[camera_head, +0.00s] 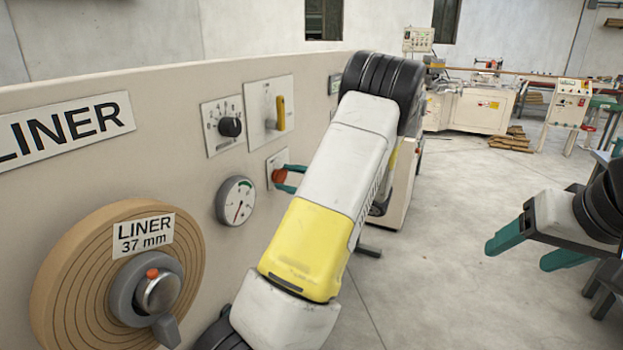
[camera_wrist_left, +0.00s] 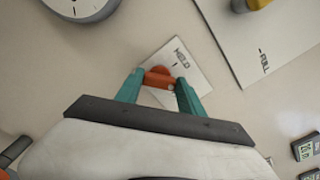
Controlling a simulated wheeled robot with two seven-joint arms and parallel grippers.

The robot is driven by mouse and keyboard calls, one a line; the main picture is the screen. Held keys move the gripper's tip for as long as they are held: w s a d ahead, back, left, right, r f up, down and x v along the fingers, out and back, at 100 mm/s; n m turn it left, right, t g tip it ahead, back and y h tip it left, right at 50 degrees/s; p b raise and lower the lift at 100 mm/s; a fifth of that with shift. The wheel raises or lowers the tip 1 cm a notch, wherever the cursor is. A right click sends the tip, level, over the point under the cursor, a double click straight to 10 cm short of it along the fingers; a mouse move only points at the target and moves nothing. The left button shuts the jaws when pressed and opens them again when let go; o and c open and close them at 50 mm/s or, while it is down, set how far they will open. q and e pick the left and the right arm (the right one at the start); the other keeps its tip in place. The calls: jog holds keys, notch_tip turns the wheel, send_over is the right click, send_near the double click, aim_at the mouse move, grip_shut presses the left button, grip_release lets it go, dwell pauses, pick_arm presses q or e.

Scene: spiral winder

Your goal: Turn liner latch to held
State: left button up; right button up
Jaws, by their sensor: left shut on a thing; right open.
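The liner latch (camera_head: 279,175) is a small red-orange turn handle on a pale plate (camera_wrist_left: 190,72) on the beige panel. In the left wrist view the latch (camera_wrist_left: 158,77) lies crosswise between the teal fingertips, beside the printed word HELD. My left gripper (camera_wrist_left: 160,79) is shut on the latch, one finger at each end. In the head view my left forearm hides part of the panel, and the latch's exact setting cannot be told. My right gripper (camera_head: 530,254) is open and empty, out over the floor at the right.
A round gauge (camera_head: 236,200), a black dial knob (camera_head: 230,127) and a yellow-handled switch (camera_head: 281,113) sit close around the latch. A large liner roll (camera_head: 60,275) with a grey hub juts out at lower left. The floor between the panel and my right gripper is mostly clear.

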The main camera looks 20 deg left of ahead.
pick_arm(q)
jog(key=n, duration=0.5)
jog(key=shift+f, duration=0.1)
jog(key=n, duration=0.5)
jog(key=shift+f, duration=0.1)
dwell(0.4)
jog(key=o, duration=1.4)
jog(key=shift+c, duration=0.2)
jog(key=d, duration=0.7)
jog(key=shift+s+d, duration=0.4)
jog(key=shift+n, duration=0.3)
